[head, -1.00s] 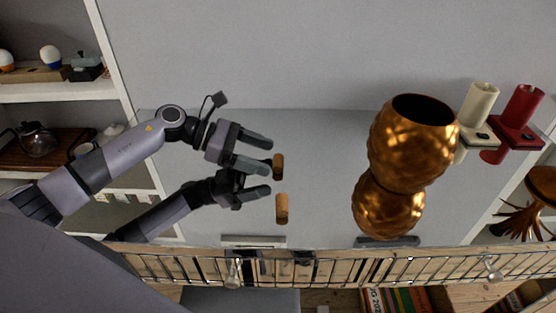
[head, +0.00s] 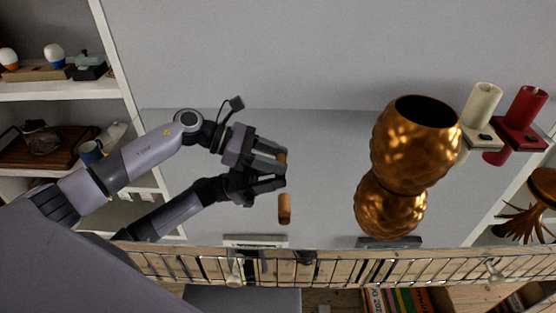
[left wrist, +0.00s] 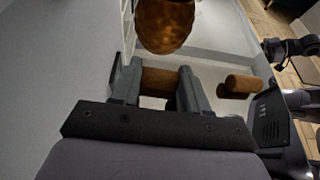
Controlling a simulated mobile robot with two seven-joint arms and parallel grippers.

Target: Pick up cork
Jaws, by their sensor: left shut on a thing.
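The cork (head: 281,157) is a small brown cylinder, partly hidden between the fingers of my left gripper (head: 282,161) in the head view. In the left wrist view the cork (left wrist: 160,80) lies crosswise between the two grey fingers, which are shut on it. Whether the cork touches the surface is hard to tell. My right gripper is not in view.
A large copper vase (head: 415,145) stands to the right, with its reflection below it. A cream holder (head: 481,108) and a red holder (head: 524,113) are farther right. A wire rack (head: 335,268) runs along the bottom. Shelves (head: 55,91) stand at left. Space between cork and vase is clear.

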